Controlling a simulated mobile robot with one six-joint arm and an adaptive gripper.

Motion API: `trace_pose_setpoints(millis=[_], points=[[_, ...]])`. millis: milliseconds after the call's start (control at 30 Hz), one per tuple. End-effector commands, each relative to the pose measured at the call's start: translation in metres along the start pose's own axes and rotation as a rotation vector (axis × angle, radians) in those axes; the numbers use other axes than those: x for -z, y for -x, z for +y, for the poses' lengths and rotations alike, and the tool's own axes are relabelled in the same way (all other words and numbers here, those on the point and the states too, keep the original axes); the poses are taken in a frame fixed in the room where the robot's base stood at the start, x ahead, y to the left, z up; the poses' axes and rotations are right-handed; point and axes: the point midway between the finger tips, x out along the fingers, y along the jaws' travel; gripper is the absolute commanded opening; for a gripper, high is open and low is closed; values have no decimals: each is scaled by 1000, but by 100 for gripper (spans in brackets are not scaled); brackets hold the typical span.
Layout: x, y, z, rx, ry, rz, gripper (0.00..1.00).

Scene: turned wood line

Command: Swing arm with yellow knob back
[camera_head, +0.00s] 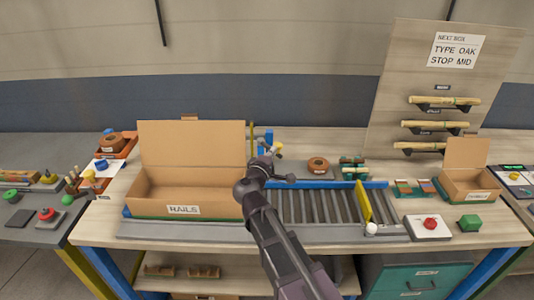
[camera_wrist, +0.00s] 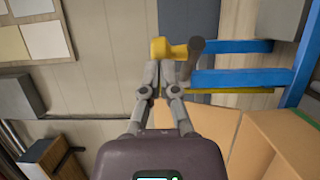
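A blue post assembly (camera_head: 262,149) stands behind the roller conveyor, with a small yellow knob (camera_head: 279,146) on its right side. In the wrist view a yellow part, which looks like this knob (camera_wrist: 166,47), lies just beyond my fingertips, beside a dark grey cylinder (camera_wrist: 192,50) and blue bars (camera_wrist: 235,79). My gripper (camera_wrist: 160,68) has its fingertips close together at the near edge of the yellow part. I see nothing clearly held between them; whether they touch the knob is unclear. In the head view my arm's wrist hides part of the post's base.
An open cardboard box marked RAILS (camera_head: 183,210) stands left of my arm. The roller conveyor (camera_head: 318,208) lies right, crossed by a yellow bar (camera_head: 363,201) with a white knob (camera_head: 371,228). A round brown item (camera_head: 318,164) stands behind it. A board with dowels (camera_head: 400,80) rises behind right.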

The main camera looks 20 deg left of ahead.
Motion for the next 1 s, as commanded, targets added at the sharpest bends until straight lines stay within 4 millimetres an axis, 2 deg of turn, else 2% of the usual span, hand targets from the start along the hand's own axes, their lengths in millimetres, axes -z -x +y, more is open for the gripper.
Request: trace_pose_setpoints(millis=[467, 1000], points=[[-2, -5, 0, 0, 0, 7, 0], [1, 1, 0, 0, 0, 8, 0]])
